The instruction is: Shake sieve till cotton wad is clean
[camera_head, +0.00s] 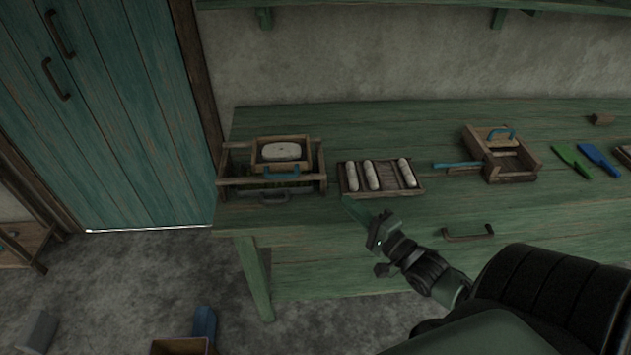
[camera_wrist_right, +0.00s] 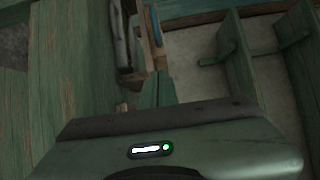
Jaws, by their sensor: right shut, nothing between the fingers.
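My right gripper (camera_head: 348,204) is shut and empty at the bench's front edge, to the right of the sieve and below the tray of rolls, apart from the sieve. My left gripper is not in view.
A wooden tray (camera_head: 395,190) holds 3 white rolls right of the sieve. Further right are a wooden box tool (camera_head: 530,160) with a blue handle, and green (camera_head: 570,160) and blue (camera_head: 600,160) paddles. A drawer handle (camera_head: 468,236) is on the bench front.

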